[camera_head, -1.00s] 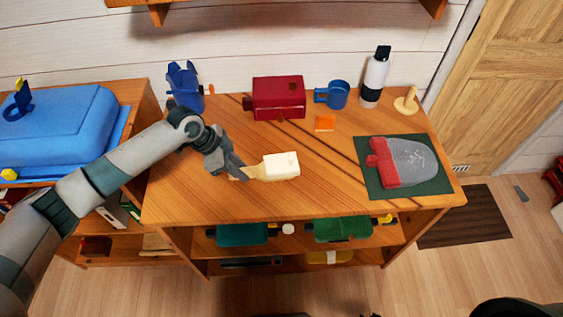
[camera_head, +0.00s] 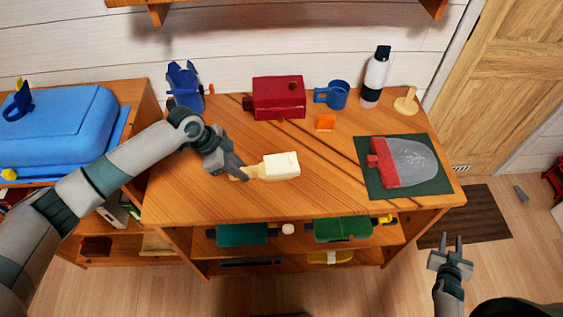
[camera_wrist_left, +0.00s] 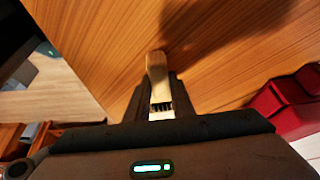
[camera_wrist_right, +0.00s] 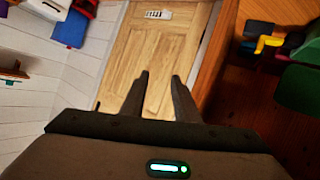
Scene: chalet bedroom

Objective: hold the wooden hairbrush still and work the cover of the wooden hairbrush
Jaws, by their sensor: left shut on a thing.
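The wooden hairbrush (camera_head: 252,172) lies on the wooden table, its pale handle toward the left and a cream-white block-like cover (camera_head: 282,165) at its right end. My left gripper (camera_head: 241,172) is shut on the handle end. In the left wrist view the pale hairbrush (camera_wrist_left: 157,70) shows between the fingers, with dark short teeth or bristles near them; the cover cannot be made out there. My right gripper (camera_head: 451,243) is open and empty, low at the right, off the table's front right corner. Its parted fingers also show in the right wrist view (camera_wrist_right: 160,80).
On the table (camera_head: 215,205) stand a red box (camera_head: 278,97), a blue mug (camera_head: 338,95), a bottle (camera_head: 375,75), an orange block (camera_head: 325,122) and a blue holder (camera_head: 184,85). A red-grey item (camera_head: 412,162) lies on a green mat (camera_head: 440,184). The front middle is clear.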

